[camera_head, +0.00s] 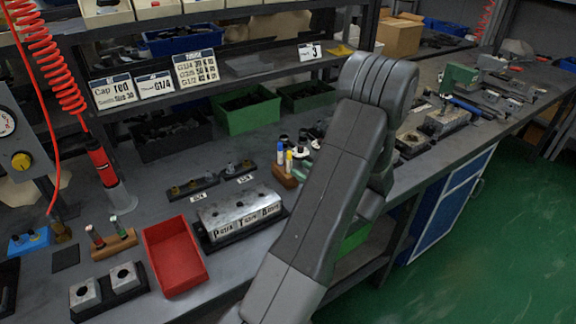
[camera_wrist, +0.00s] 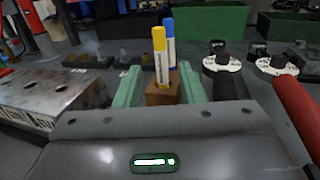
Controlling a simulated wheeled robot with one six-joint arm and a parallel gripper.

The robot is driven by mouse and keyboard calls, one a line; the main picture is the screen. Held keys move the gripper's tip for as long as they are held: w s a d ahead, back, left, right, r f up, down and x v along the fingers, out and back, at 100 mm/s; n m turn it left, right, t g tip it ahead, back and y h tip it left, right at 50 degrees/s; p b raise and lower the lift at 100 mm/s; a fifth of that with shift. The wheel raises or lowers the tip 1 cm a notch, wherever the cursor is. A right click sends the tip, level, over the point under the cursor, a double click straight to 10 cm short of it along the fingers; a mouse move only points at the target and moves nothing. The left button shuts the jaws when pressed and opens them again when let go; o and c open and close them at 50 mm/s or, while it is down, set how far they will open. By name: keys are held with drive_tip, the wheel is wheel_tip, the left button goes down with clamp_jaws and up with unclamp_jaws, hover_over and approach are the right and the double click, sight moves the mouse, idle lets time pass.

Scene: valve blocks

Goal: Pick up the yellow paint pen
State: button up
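The yellow paint pen (camera_wrist: 160,55) stands upright in a small wooden holder (camera_wrist: 163,95), with its yellow cap up and a white, lettered body. A blue-capped pen (camera_wrist: 169,42) stands just behind it. In the head view the yellow pen (camera_head: 289,162) and the holder (camera_head: 284,178) show just left of my arm. My gripper (camera_wrist: 159,72) has its two pale green fingers apart, one on each side of the pen and holder in the wrist view. No contact with the pen shows. In the head view my arm hides the gripper.
A steel valve block (camera_head: 240,212) lies left of the holder. White round-topped parts (camera_wrist: 222,64) and a red-handled tool (camera_wrist: 297,110) are close on the right in the wrist view. A red tray (camera_head: 175,255) sits at the front left; green bins (camera_head: 246,112) stand behind.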

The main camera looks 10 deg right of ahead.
sight(289, 162)
drive_tip(key=shift+w+a, duration=0.2)
drive_tip(key=shift+w, duration=0.25)
drive_tip(key=x, duration=0.5)
drive_tip(key=shift+w+a+p, duration=0.1)
drive_tip(key=shift+p, duration=0.25)
clamp_jaws()
